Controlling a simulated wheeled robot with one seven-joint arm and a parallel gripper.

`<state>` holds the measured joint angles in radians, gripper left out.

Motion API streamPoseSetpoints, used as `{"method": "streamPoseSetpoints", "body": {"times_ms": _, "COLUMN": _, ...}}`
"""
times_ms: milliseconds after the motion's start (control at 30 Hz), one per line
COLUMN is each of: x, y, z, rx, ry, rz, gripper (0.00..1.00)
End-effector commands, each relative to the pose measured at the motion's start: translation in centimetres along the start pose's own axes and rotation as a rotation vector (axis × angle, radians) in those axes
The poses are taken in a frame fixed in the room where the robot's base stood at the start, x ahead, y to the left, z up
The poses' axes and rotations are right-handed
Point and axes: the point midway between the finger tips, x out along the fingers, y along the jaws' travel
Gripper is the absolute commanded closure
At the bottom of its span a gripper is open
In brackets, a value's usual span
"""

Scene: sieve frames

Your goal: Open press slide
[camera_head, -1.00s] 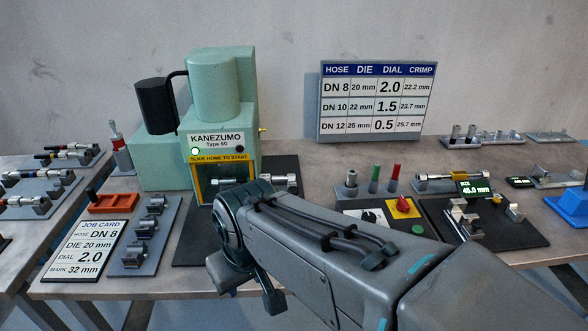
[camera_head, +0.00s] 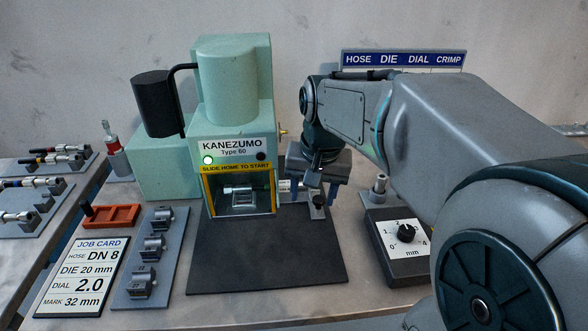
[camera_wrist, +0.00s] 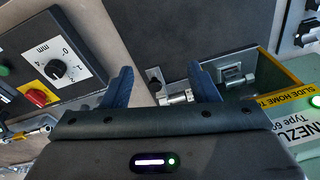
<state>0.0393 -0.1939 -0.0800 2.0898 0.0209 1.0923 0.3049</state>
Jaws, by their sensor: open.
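The press (camera_head: 232,100) is a mint-green machine marked KANEZUMO Type 60, with a yellow "SLIDE HOME TO START" strip and a lit green lamp. Inside its front opening sits a metal slide part (camera_head: 243,199) with a silver cylinder; it also shows in the wrist view (camera_wrist: 232,75). My gripper (camera_head: 317,195) is open, fingers pointing down, just right of the press opening. In the wrist view, a small metal bracket (camera_wrist: 155,78) and a silver fitting (camera_wrist: 177,97) show between my open fingers (camera_wrist: 160,68). I cannot tell whether the fingers touch them.
A dark plate (camera_head: 260,255) lies bare before the press. The dial box (camera_head: 407,233) stands to its right. Left are a die rack (camera_head: 150,245), a job card (camera_head: 85,275) and an orange tray (camera_head: 112,217). My arm hides the table's right side.

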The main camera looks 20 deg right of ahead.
Motion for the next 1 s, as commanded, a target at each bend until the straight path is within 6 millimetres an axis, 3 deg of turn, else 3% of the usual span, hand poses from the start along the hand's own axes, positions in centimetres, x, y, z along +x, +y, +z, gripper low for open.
{"method": "streamPoseSetpoints", "body": {"times_ms": 100, "x": 0.3, "y": 0.0, "z": -3.9, "rx": 0.132, "ry": -0.033, "rz": 0.019, "gripper": 0.46}}
{"method": "streamPoseSetpoints", "body": {"times_ms": 300, "x": 1.2, "y": 0.3, "z": -9.7, "rx": 0.343, "ry": -0.077, "rz": 0.060, "gripper": 0.46}}
{"method": "streamPoseSetpoints", "body": {"times_ms": 500, "x": 2.2, "y": 0.7, "z": -13.5, "rx": 0.490, "ry": -0.102, "rz": 0.097, "gripper": 0.46}}
{"method": "streamPoseSetpoints", "body": {"times_ms": 767, "x": 3.1, "y": 1.0, "z": -15.0, "rx": 0.555, "ry": -0.111, "rz": 0.116, "gripper": 0.46}}
{"method": "streamPoseSetpoints", "body": {"times_ms": 1000, "x": 6.9, "y": 1.3, "z": -14.3, "rx": 0.554, "ry": -0.115, "rz": 0.118, "gripper": 0.46}}
